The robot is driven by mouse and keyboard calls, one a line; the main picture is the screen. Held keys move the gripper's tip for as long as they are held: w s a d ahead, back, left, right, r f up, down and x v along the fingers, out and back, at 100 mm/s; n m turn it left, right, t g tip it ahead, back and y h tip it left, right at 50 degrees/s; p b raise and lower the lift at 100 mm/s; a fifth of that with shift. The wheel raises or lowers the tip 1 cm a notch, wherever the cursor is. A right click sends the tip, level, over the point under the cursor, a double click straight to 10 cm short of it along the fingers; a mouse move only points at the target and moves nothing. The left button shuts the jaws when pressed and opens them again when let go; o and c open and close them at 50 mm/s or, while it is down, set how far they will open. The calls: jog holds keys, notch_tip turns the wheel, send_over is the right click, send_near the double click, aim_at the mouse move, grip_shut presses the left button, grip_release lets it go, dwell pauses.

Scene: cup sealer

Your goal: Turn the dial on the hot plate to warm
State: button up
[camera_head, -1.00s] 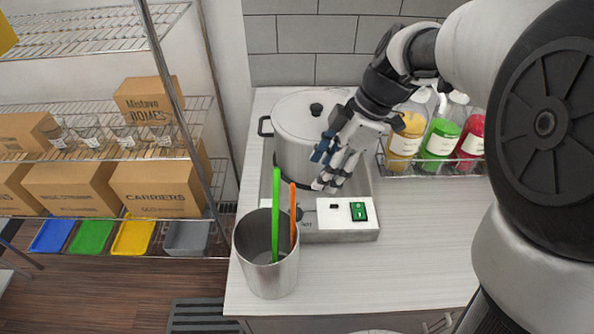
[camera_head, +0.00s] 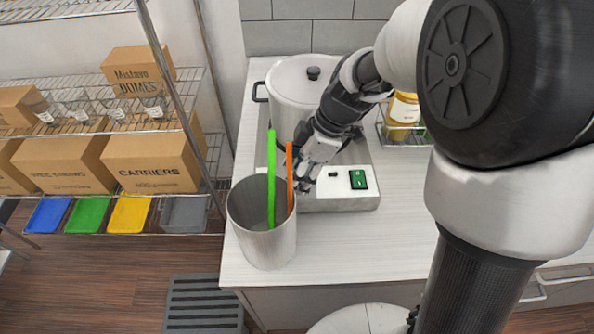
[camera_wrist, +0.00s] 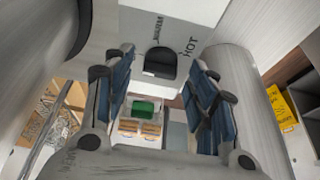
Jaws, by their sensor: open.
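The hot plate (camera_head: 340,203) is a silver box with a white control panel, under the large pot (camera_head: 288,98). Its black dial (camera_wrist: 161,64) shows in the wrist view beside printed labels, one reading HOT; another is too blurred to read surely. A small white mark is on the dial's lower left edge. My gripper (camera_wrist: 157,75) is open, its blue-padded fingers on either side of the dial, with visible gaps. In the head view my gripper (camera_head: 306,178) is low over the panel's left end, partly behind the orange stick, and the dial is hidden.
A metal canister (camera_head: 262,235) with a green stick (camera_head: 271,180) and an orange stick (camera_head: 290,175) stands close in front of my gripper. A green switch (camera_head: 358,180) is on the panel's right. A bottle rack (camera_head: 403,133) stands behind right. The front right counter is clear.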

jog(key=c, duration=1)
jog(key=shift+c, duration=0.2)
jog(key=shift+m+b, duration=0.3)
jog(key=m+t+b, duration=0.1)
jog(key=m, duration=0.1)
jog(key=shift+s+f+m+b, duration=0.1)
jog(key=shift+s+m+b, duration=0.05)
jog(key=shift+m+b, duration=0.2)
jog(key=m+t, duration=0.1)
jog(key=m, duration=0.1)
jog(key=shift+s+a+m+h+b, duration=0.1)
jog(key=shift+s+m+h+b, duration=0.05)
jog(key=shift+m+h+b, duration=0.2)
jog(key=m, duration=0.1)
jog(key=m+p, duration=0.1)
jog(key=m+t+h, duration=0.1)
jog(key=shift+s+a+r+p, duration=0.1)
jog(key=shift+s+r+p, duration=0.05)
jog(key=shift+r+p, duration=0.15)
jog(key=shift+a+f+m+t+h+p, duration=0.1)
jog(key=shift+m+t+h+p, duration=0.15)
jog(key=shift+m+p, duration=0.5)
jog(key=shift+f+m+t+h+p, duration=0.1)
jog(key=shift+m+t+h+p, duration=0.1)
jog(key=shift+m+p, duration=0.55)
